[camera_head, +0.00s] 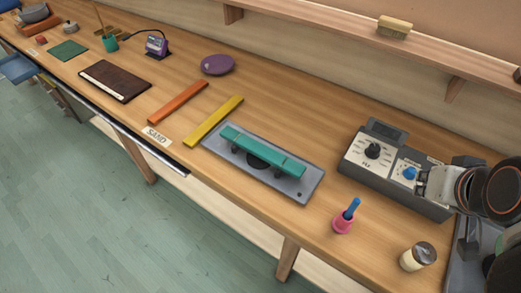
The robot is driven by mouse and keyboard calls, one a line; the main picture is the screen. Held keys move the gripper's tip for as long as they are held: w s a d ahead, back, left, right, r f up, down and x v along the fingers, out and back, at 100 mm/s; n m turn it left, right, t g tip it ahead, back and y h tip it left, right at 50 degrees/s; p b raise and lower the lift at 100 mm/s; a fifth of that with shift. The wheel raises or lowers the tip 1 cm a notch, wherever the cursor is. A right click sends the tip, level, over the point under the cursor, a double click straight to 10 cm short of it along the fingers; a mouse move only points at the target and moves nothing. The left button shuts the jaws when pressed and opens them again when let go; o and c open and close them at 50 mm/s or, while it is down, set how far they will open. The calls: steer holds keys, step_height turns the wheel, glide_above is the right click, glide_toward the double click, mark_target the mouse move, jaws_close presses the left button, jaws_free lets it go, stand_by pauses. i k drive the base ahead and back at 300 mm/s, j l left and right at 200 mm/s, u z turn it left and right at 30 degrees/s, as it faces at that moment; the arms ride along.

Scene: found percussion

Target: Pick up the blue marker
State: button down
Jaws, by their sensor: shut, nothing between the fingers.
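The blue marker (352,208) stands slightly tilted in a small pink cup (343,224) near the front edge of the workbench. Its upper part shows; its lower part is hidden inside the cup. My gripper (424,190) is at the right side, in front of the grey control box, up and to the right of the marker and apart from it. It is shut and empty. Its fingertips are small and hard to make out.
A grey box with dials (384,160) stands behind the cup. A lidded jar (417,257) is to the cup's right. A teal bar on a grey plate (313,185) lies to the left. A shelf (330,30) with a brush (394,27) runs above.

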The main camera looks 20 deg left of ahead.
mark_target(355, 204)
steer(key=k+j, duration=0.1)
steer(key=j, duration=0.3)
steer(key=k+j, duration=0.15)
steer(key=j, duration=0.2)
steer(key=k+j, duration=0.1)
steer(key=j, duration=0.3)
steer(key=k+j, duration=0.15)
steer(key=j, duration=0.2)
steer(key=k+j, duration=0.1)
steer(key=j, duration=0.3)
steer(key=k+j, duration=0.15)
steer(key=j, duration=0.25)
steer(key=k+j, duration=0.1)
steer(key=j, duration=0.25)
steer(key=i+l+z, duration=0.1)
